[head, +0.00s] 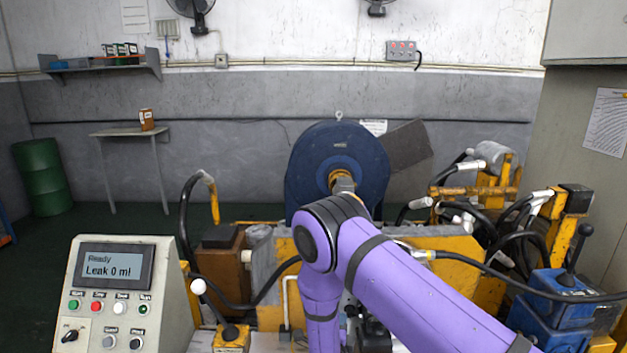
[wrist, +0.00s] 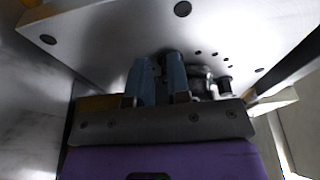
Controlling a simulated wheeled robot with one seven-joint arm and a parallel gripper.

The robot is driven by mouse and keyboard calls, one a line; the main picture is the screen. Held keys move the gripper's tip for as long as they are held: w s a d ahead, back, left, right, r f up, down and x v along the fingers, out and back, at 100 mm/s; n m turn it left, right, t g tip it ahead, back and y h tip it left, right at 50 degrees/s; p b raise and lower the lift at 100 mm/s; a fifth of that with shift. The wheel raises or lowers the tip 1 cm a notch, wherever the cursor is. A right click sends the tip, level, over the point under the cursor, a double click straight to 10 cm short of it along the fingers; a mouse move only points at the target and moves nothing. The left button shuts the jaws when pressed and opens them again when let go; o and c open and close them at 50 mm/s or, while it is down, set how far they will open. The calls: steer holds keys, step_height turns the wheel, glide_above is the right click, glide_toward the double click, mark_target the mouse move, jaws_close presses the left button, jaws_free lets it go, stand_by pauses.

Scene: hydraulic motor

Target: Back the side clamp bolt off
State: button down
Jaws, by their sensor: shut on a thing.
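My gripper (wrist: 158,62) shows in the wrist view as two blue-grey fingers reaching toward a pale metal plate (wrist: 225,35). The fingers are closed on a small part between their tips, which I take to be the side clamp bolt; the fingers and shadow mostly hide it. A round metal fitting (wrist: 203,80) sits just right of the fingers. In the head view my purple arm hides the gripper and the bolt. A blue round housing (head: 337,165) with a brass-coloured hub stands behind the arm.
A control panel (head: 128,293) reading "Ready, Leak 0 ml" stands front left, beside a lever with a white knob (head: 198,287). Black hoses (head: 510,235) and yellow framework crowd the right. A blue valve block with a lever (head: 560,295) stands front right. Open floor lies at the back left.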

steer(key=shift+w, duration=0.4)
steer(key=s, duration=0.6)
steer(key=shift+a+f, duration=0.2)
steer(key=shift+a, duration=0.05)
steer(key=shift+s, duration=0.1)
